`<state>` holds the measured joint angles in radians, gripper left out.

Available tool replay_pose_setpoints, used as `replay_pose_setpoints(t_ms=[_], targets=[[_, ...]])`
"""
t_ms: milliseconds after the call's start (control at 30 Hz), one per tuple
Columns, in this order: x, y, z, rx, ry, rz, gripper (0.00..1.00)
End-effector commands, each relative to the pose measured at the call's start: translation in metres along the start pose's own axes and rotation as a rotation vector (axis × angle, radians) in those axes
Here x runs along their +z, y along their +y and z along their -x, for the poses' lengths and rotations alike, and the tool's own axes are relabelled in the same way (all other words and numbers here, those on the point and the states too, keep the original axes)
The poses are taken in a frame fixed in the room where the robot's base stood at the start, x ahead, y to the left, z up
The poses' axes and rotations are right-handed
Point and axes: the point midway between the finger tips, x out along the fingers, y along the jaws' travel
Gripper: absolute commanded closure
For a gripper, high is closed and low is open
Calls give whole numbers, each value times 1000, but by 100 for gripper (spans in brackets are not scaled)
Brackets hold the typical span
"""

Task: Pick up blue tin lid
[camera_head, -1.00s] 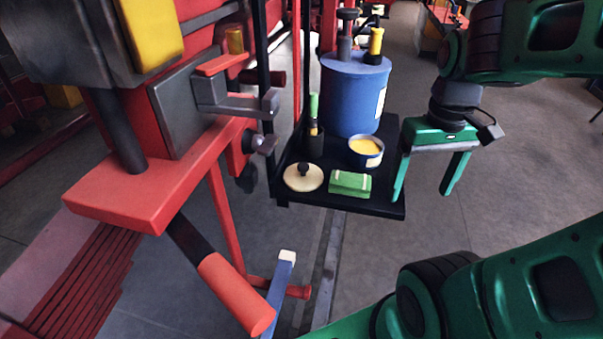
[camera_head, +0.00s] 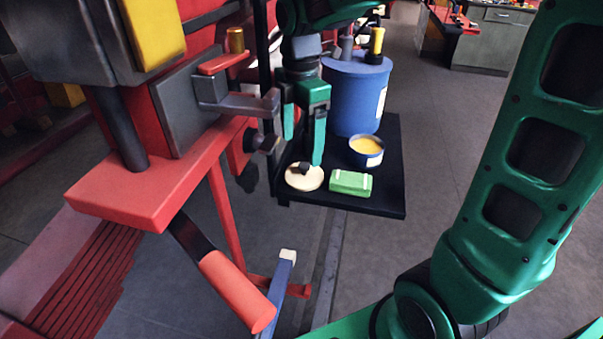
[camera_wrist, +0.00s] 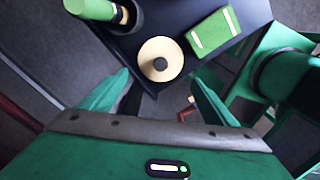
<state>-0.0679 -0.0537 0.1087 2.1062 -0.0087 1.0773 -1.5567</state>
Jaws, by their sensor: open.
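The lid (camera_head: 298,183) is a cream disc with a dark knob, lying flat on the black tray (camera_head: 386,203) near its front left corner. In the wrist view the lid (camera_wrist: 160,47) lies just beyond and between my fingertips. The blue tin (camera_head: 367,161), with yellow contents, stands open behind and right of it. My gripper (camera_head: 303,150) is open and empty, pointing down above the lid. In the wrist view my gripper (camera_wrist: 160,86) has its fingers spread, one on each side of the lid's line.
A green block (camera_head: 350,183) lies close right of the lid. A dark cup (camera_wrist: 122,14) holding a green-handled item stands left of the lid in the wrist view. A big blue drum (camera_head: 352,95) stands behind. A red machine (camera_head: 150,185) flanks the left side.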

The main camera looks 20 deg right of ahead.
Motion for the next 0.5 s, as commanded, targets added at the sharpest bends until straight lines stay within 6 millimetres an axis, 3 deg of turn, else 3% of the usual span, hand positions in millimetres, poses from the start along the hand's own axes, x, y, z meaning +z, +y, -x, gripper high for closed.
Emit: replay_pose_setpoints(t_ms=[100, 367, 500], targets=[[1, -1, -17, -2, 0, -2, 19], [3, 0, -34, -1, 0, -5, 19], [8, 0, -53, -4, 0, -6, 19]])
